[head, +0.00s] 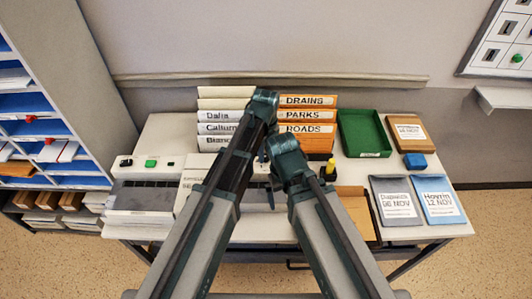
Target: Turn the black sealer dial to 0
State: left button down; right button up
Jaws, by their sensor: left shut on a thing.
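A pale machine with a dark front bar (145,192) stands at the left of the desk. Its top carries a green button (150,163) and a small black part (126,162). I cannot tell whether that part is the sealer dial. My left arm reaches up the middle, its wrist in front of the white binders. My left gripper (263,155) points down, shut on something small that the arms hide. My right gripper (272,182) is beside it, lower and mostly behind its own arm. I cannot make out its fingers.
White binders (219,128) and orange-labelled binders (308,115) stand at the back. A green tray (363,134), a blue block (415,161) and dated packets (440,201) are on the right. A yellow-and-black item (329,168) stands close to my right arm. Pigeonholes (40,130) rise at the left.

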aim_at(266, 157)
pick_arm(q)
jog(key=shift+c, duration=2.3)
grip_release()
jog(key=shift+r, duration=0.15)
notch_tip(266, 157, up, 14)
jog(key=p, duration=1.3)
jog(key=shift+f+p, duration=0.2)
jog(key=shift+p, duration=0.2)
jog(key=shift+f, duration=0.1)
notch_tip(266, 157, down, 13)
jog(key=b, duration=1.3)
jog(key=shift+f, duration=0.2)
jog(key=shift+r, duration=0.15)
